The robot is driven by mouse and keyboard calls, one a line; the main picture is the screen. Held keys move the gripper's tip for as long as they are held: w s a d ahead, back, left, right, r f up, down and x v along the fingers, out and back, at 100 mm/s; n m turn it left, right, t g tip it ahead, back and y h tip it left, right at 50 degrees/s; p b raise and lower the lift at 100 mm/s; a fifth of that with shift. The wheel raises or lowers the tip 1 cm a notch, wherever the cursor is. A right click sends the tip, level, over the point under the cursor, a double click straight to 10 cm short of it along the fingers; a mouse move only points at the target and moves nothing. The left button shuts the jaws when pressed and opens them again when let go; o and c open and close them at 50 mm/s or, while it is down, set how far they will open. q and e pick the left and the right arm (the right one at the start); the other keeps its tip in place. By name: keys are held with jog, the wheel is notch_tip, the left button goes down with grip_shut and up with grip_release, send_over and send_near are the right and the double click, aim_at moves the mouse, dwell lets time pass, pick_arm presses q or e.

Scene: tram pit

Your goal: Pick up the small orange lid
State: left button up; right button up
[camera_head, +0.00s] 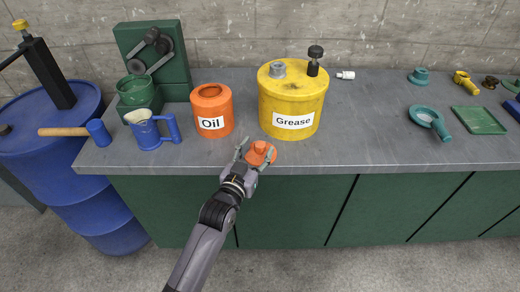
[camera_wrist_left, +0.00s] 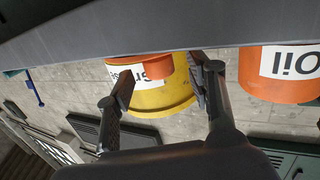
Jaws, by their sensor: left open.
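The small orange lid (camera_head: 261,152), a round disc with a raised knob, is near the front edge of the grey bench top. My left gripper (camera_head: 256,151) is open, with its fingers on either side of the lid's knob; I cannot tell whether they touch it. In the left wrist view, which looks upside down, the orange lid (camera_wrist_left: 158,66) shows between the two spread fingers (camera_wrist_left: 162,82), in front of the yellow grease can. My right gripper is not in view.
The orange oil can (camera_head: 212,112) and the yellow grease can (camera_head: 290,105) stand behind the lid. A blue jug (camera_head: 146,133) and a mallet (camera_head: 75,132) are at the left. A teal magnifier (camera_head: 425,117) and green tray (camera_head: 478,121) lie at the right. The bench between is clear.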

pick_arm(q)
jog(key=shift+x, duration=1.4)
jog(key=shift+c, duration=0.4)
grip_shut()
